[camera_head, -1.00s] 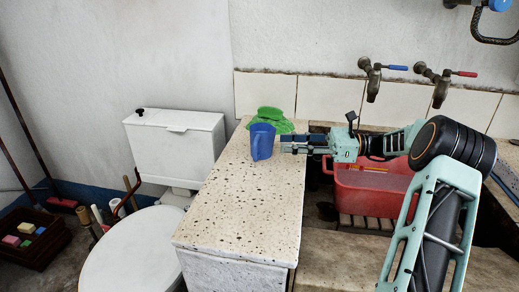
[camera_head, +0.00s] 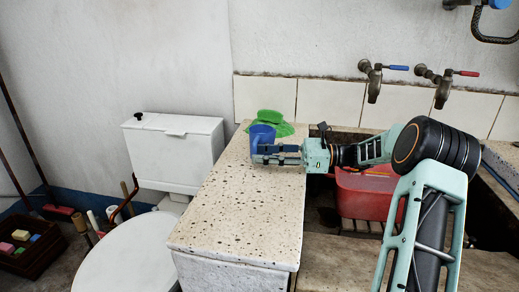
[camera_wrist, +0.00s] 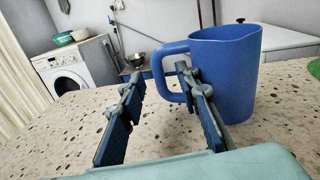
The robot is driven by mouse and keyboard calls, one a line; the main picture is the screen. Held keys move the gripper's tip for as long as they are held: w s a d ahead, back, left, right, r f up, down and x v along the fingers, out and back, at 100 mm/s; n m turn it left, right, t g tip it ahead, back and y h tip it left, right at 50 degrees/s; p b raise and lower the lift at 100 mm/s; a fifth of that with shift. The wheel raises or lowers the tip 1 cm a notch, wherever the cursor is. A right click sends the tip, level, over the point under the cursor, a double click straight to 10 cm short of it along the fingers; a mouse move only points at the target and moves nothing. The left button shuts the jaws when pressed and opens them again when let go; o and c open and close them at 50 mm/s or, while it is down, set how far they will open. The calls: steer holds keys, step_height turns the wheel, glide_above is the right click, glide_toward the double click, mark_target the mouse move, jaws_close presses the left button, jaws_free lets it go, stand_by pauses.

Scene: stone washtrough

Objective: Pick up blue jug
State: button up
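The blue jug (camera_head: 262,133) stands upright on the speckled stone ledge, near the back. In the wrist view the jug (camera_wrist: 232,75) shows its handle (camera_wrist: 168,48) turned to the left, towards my fingers. My gripper (camera_head: 264,154) is low over the ledge, just in front of the jug in the head view, and hides its lower part. In the wrist view my gripper (camera_wrist: 160,75) is open, with a gap between its fingers. The right finger overlaps the handle opening and lies beside the jug's body. Whether it touches the jug I cannot tell.
A green cloth (camera_head: 284,129) and a green bowl-like item (camera_head: 270,116) lie behind the jug. A red basin (camera_head: 368,195) sits in the trough to the right. Two taps (camera_head: 374,88) stick out above. The ledge's front part (camera_head: 235,220) is clear.

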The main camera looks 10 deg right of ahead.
jaws_close()
stand_by(0.3)
step_height(320, 180, up, 10)
steer(key=p, duration=0.4)
steer(key=shift+s, duration=0.1)
